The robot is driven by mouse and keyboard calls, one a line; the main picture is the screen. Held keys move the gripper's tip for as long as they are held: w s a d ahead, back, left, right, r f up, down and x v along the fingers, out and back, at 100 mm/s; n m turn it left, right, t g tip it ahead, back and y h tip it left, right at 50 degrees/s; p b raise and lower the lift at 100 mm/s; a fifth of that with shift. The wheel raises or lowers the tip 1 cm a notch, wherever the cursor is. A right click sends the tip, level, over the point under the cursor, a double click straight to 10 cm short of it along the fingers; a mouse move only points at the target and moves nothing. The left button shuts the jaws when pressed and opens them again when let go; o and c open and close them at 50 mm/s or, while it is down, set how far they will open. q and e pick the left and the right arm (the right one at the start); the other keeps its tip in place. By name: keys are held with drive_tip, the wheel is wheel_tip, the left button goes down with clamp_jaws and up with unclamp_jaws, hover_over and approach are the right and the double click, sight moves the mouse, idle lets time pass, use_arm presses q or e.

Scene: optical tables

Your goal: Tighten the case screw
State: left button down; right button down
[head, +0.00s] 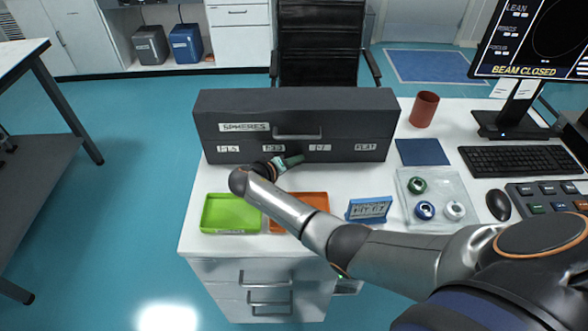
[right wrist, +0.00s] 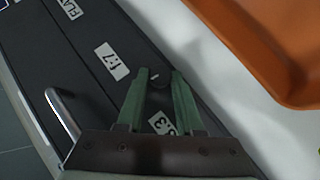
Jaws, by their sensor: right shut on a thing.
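The dark grey case (head: 350,115) stands at the back of the white table, with a "SPHERES" label, a handle and several small white labels on its front. My right gripper (head: 292,160) reaches its lower front, near the middle. In the right wrist view the green fingers (right wrist: 160,77) are shut around a small dark screw head (right wrist: 159,84) with a white mark on it, on the case's front between two labels. The head is partly hidden by the fingers. My left gripper is in neither view.
A green tray (head: 206,216) and an orange tray (head: 318,198) lie in front of the case, the orange one partly under my right arm. A blue sign (head: 369,209), a clear tray with several round parts (head: 440,186) and a red cup (head: 424,110) stand to the right.

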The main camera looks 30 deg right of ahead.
drive_tip(key=shift+w+f+n+h+b, duration=0.1)
drive_tip(key=shift+f+n+h+b, duration=0.1)
drive_tip(key=shift+n+h+b, duration=0.4)
drive_tip(key=shift+r+b, duration=0.1)
drive_tip(key=shift+b, duration=0.3)
drive_tip(key=c, duration=0.5)
unclamp_jaws()
drive_tip(key=shift+c, duration=0.2)
drive_tip(key=shift+a, duration=0.1)
